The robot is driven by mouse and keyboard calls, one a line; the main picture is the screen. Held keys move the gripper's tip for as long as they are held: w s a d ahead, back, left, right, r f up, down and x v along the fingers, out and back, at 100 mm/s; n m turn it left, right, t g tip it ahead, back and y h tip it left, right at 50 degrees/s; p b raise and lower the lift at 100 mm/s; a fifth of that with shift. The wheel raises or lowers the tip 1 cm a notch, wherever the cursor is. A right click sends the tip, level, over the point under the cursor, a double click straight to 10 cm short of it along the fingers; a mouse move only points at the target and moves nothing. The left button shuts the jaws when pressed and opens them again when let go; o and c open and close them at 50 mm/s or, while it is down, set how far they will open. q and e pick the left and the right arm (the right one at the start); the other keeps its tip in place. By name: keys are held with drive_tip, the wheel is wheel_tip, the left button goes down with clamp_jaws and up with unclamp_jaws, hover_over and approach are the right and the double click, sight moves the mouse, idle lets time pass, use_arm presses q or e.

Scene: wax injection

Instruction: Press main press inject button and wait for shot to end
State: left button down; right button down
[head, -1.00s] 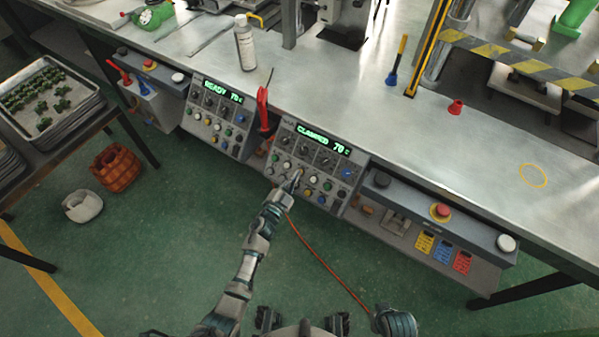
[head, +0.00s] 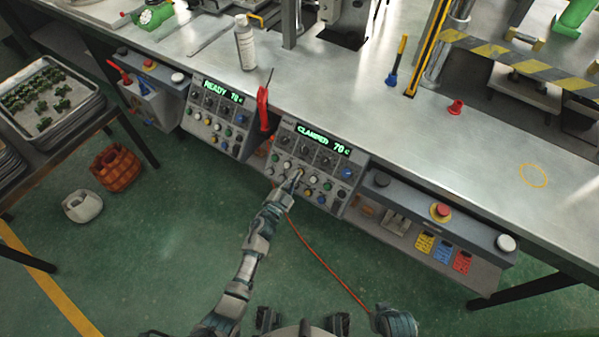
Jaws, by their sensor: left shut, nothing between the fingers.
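The main press panel (head: 318,150) is on the front of the bench, with a green display (head: 323,138) reading "CLAMMED 70 C" or similar. Rows of knobs and round buttons sit below the display. My left gripper (head: 295,178) is shut, with its tips at or very near the button rows, beside a pale button (head: 313,178). I cannot tell whether the tips touch a button, and they hide part of the panel. My right gripper is not clearly seen; only part of my right arm shows at the bottom.
A second panel (head: 217,118) reading "READY 70 C" is to the left. A red-handled tool (head: 262,108) hangs between the panels. A box with a red button (head: 441,211) is to the right. A white bottle (head: 244,42) stands on the bench (head: 330,85). An orange cable (head: 325,265) trails below.

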use_arm(q)
drive_tip(key=shift+w+d+f, duration=0.15)
drive_tip(key=shift+w+f, duration=0.05)
drive_tip(key=shift+w, duration=0.05)
drive_tip(key=shift+w+d+f+b, duration=0.15)
drive_tip(key=shift+w+f+b, duration=0.15)
drive_tip(key=shift+b, duration=0.2)
idle(0.6)
drive_tip(key=shift+r, duration=0.1)
drive_tip(key=shift+s+a+r+p, duration=0.2)
drive_tip(key=shift+s+r+p, duration=0.2)
drive_tip(key=shift+p, duration=0.2)
drive_tip(key=shift+s+a+r, duration=0.1)
drive_tip(key=shift+s+r, duration=0.05)
drive_tip(key=shift+s, duration=0.05)
